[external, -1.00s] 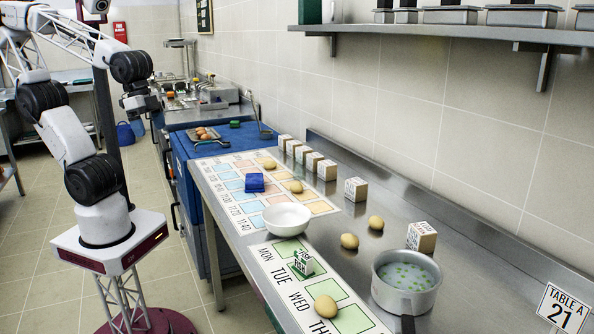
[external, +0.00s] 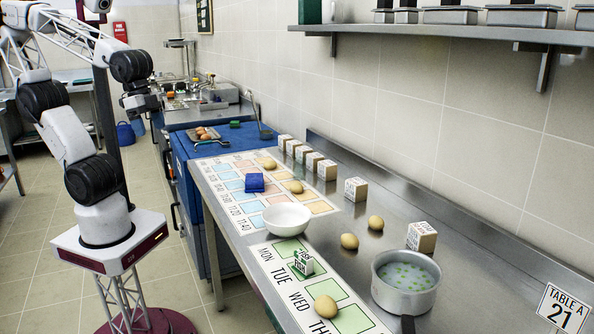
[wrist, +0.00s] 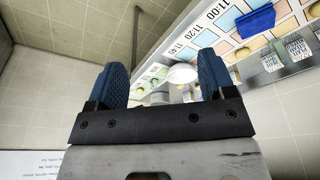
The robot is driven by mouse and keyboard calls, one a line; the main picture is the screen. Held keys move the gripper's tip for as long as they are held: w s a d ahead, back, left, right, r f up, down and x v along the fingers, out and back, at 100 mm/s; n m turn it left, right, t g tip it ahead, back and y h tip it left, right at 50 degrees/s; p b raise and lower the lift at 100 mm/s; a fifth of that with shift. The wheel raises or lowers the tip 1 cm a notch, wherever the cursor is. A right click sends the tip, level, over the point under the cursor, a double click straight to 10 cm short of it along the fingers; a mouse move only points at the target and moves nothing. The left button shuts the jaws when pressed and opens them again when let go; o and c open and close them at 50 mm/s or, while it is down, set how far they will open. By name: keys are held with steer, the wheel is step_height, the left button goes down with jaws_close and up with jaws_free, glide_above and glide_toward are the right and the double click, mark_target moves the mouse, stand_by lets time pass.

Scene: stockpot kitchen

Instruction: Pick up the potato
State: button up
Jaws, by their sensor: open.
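Several potatoes lie on the steel counter in the external view. Two lie on bare steel, one at the middle (external: 349,241) and one just behind it (external: 376,222). One sits on the day chart (external: 326,306) near the front. Two more lie on the time chart, one farther back (external: 270,163) and one nearer (external: 296,187). My gripper (external: 148,103) is held up left of the counter, away from all of them. In the wrist view my gripper (wrist: 162,72) shows two blue fingers spread wide, with nothing between them.
A white bowl (external: 287,219), a blue block (external: 254,182) and a pot (external: 405,283) of liquid with green bits stand on the counter. Several labelled blocks (external: 327,170) line the back. A shelf (external: 440,30) hangs above. A pan of eggs (external: 205,134) sits beyond.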

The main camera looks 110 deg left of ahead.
steer(key=w+r+m, duration=0.3)
steer(key=w, duration=1.4)
steer(key=m+g+h, duration=0.1)
steer(key=m+g, duration=0.1)
steer(key=m, duration=0.6)
glide_above(351, 235)
steer(key=s, duration=0.1)
steer(key=f, duration=2)
steer(key=shift+s+a, duration=0.1)
steer(key=shift+a, duration=0.25)
steer(key=shift+w+f, duration=0.35)
steer(key=shift+f, duration=0.05)
steer(key=shift+d+f, duration=0.1)
steer(key=shift+f, duration=1.2)
